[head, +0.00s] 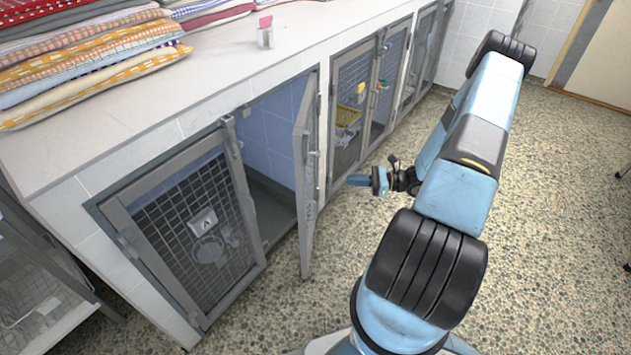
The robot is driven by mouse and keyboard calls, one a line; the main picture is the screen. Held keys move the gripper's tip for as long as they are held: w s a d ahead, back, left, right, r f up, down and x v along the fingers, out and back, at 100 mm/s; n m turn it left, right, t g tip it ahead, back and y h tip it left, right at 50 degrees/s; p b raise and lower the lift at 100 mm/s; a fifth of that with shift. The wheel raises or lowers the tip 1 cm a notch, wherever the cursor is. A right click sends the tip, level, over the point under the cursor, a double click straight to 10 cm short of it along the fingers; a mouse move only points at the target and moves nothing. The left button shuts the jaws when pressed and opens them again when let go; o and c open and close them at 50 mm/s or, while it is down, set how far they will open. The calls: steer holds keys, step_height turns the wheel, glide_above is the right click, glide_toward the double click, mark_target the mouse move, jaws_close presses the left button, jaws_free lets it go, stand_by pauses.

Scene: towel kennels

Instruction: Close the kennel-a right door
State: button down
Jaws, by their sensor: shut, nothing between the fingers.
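Kennel A is the unit under the counter with an "A" plate on its left door (187,238), which is shut. Its right door (306,178) stands open, swung out into the room and seen nearly edge-on.
A white counter (190,85) runs above the kennels, with folded towels (80,55) and a small card holder (265,35) on it. Further mesh-door kennels (355,100) stand to the right. The pebbled floor (560,220) is open at right.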

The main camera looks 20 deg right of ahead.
steer(key=w+a+f, duration=0.1)
steer(key=w+a, duration=0.1)
steer(key=a, duration=0.4)
steer(key=w+a+m+t, duration=0.1)
steer(key=w+a, duration=0.2)
steer(key=a, duration=0.3)
steer(key=shift+w+a+f, duration=0.3)
steer(key=shift+f, duration=0.05)
